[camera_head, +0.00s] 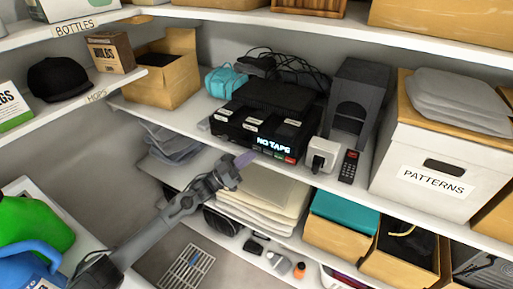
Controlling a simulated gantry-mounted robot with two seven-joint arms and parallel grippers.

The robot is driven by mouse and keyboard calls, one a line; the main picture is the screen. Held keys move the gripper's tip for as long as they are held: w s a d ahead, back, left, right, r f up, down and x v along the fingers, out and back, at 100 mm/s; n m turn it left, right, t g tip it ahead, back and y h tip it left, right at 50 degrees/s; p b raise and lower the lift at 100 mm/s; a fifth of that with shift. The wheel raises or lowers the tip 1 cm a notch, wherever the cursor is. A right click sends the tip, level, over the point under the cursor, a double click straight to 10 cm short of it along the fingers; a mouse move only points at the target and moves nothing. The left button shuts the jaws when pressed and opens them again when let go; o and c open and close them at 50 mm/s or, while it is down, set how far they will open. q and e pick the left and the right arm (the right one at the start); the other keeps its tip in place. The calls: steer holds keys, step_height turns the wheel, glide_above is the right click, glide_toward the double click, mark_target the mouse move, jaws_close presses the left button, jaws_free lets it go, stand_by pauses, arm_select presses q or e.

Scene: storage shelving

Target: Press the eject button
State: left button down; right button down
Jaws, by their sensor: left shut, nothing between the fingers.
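A black tape deck (232,132) stands on the middle shelf, its lit display (272,144) reading what looks like "NO TAPE". A row of small buttons runs under the display, with a red one (290,159) at the right end and green ones beside it. Their labels are too small to read, so I cannot tell which is eject. A gap to the buttons seems to remain. My right gripper is not in view.
Right of the deck are a white boxy item (322,154), a black remote (348,167), a dark grey machine (354,100) and a "PATTERNS" box (432,165). Cables (290,68) lie behind the deck.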

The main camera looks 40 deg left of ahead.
arm_select(q)
steer(key=s+p, duration=0.2)
steer(key=s, duration=0.1)
steer(key=s+p, duration=0.2)
steer(key=shift+d, duration=0.3)
stand_by(0.9)
steer(key=s+d+f+n+g+y+p, duration=0.2)
steer(key=s+d+f+n+g+y, duration=0.15)
steer(key=d+y, duration=0.2)
steer(key=s+d+f+n+g+y+p, duration=0.2)
steer(key=s+d+f+n+y+p, duration=0.15)
steer(key=d+f, duration=0.2)
steer(key=s+d+r+g+y+p, duration=0.1)
steer(key=s+d+g, duration=0.1)
steer(key=s, duration=0.6)
steer(key=s+d+g+p, duration=0.1)
steer(key=s+g, duration=0.4)
steer(key=s, duration=0.3)
steer(key=s+d+r+g+y+p, duration=0.1)
steer(key=s+g, duration=0.3)
steer(key=s, duration=0.4)
steer(key=shift+d+r+y, duration=0.3)
steer(key=shift+d+r, duration=0.05)
steer(key=shift+d, duration=0.5)
